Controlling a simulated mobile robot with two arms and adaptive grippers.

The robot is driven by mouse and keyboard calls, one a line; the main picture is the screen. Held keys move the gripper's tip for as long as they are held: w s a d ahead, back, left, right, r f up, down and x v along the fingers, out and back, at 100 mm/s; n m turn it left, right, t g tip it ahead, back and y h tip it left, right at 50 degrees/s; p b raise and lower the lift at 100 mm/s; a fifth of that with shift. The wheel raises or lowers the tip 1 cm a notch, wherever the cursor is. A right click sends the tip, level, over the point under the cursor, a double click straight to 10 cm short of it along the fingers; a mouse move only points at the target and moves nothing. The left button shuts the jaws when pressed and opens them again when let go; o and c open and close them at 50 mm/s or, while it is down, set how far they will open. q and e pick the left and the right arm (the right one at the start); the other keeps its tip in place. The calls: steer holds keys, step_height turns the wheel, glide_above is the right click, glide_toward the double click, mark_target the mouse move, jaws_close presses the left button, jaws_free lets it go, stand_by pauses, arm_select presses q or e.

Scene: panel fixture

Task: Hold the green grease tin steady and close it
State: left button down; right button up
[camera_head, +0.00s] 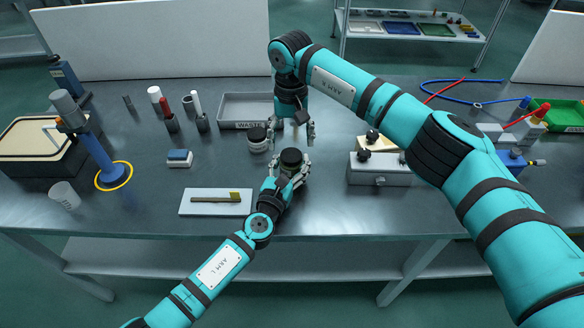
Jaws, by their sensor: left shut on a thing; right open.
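The grease tin (291,157) is a small round tin with a dark top, on the grey bench near the middle. Its green colour is hard to make out at this size, and I cannot tell whether the dark top is a lid or the open inside. My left gripper (290,168) is shut around the tin from the front and hides much of its side. My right gripper (292,138) points down just behind and above the tin, with its fingers apart and nothing seen between them. A second pale tin with a black top (257,137) stands to the left of the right gripper.
A grey tray marked WASTE (240,125) lies behind the tins. A white mat (188,208) with a brush-like tool is at front left. A grey box fixture (381,177) with black knobs stands at right, beside my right arm.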

mark_target(291, 155)
steer(key=shift+f, duration=2.35)
steer(key=c, duration=1.1)
steer(key=o, duration=1.2)
steer(key=shift+c, duration=0.2)
steer(key=shift+r, duration=2.25)
steer(key=o, duration=0.6)
steer(key=shift+c, duration=0.2)
